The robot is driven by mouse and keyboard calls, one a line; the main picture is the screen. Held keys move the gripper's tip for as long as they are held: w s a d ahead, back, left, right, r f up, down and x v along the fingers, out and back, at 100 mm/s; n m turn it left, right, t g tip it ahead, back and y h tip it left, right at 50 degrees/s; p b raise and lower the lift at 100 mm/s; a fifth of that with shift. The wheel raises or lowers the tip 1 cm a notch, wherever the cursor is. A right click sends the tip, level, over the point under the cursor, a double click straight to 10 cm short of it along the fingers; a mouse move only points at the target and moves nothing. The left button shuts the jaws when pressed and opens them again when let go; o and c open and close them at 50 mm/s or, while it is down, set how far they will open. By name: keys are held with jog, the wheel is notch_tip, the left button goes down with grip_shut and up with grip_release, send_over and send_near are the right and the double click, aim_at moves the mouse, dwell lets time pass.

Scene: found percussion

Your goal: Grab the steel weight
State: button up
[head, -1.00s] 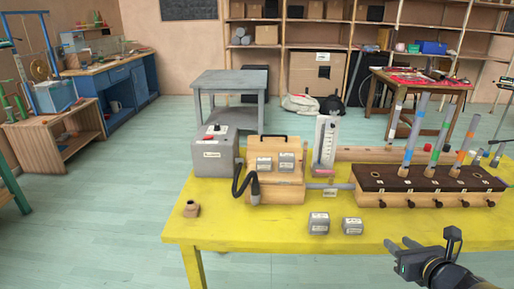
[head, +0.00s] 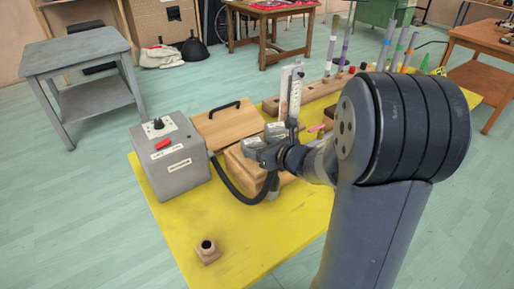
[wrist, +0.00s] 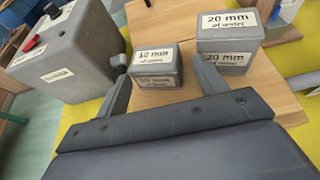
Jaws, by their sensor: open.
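Two grey block weights stand on a wooden box (head: 238,172). The one marked "10 mm of water" (wrist: 158,80) lies ahead of my gripper (wrist: 161,66), framed between its spread fingers in the wrist view. The one marked "20 mm of water" (wrist: 228,60) is to its right, beyond the right finger. In the head view the weights (head: 253,143) show just behind my gripper (head: 268,156). My gripper is open, with nothing held. Contact with either weight cannot be told. My arm hides the front right of the table.
A grey box with a red switch (head: 170,155) stands left, with a black hose (head: 232,190) curving from the wooden box's side. Coloured tubes (head: 398,48) stand at the back right.

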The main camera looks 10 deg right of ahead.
aim_at(259, 144)
jog(key=shift+w+a, duration=0.2)
jog(key=shift+w, duration=0.05)
jog(key=shift+p+x, duration=0.35)
jog(key=shift+x, duration=2)
jog(key=shift+d, duration=0.15)
jog(key=shift+w+r, duration=0.1)
jog(key=c, duration=1.2)
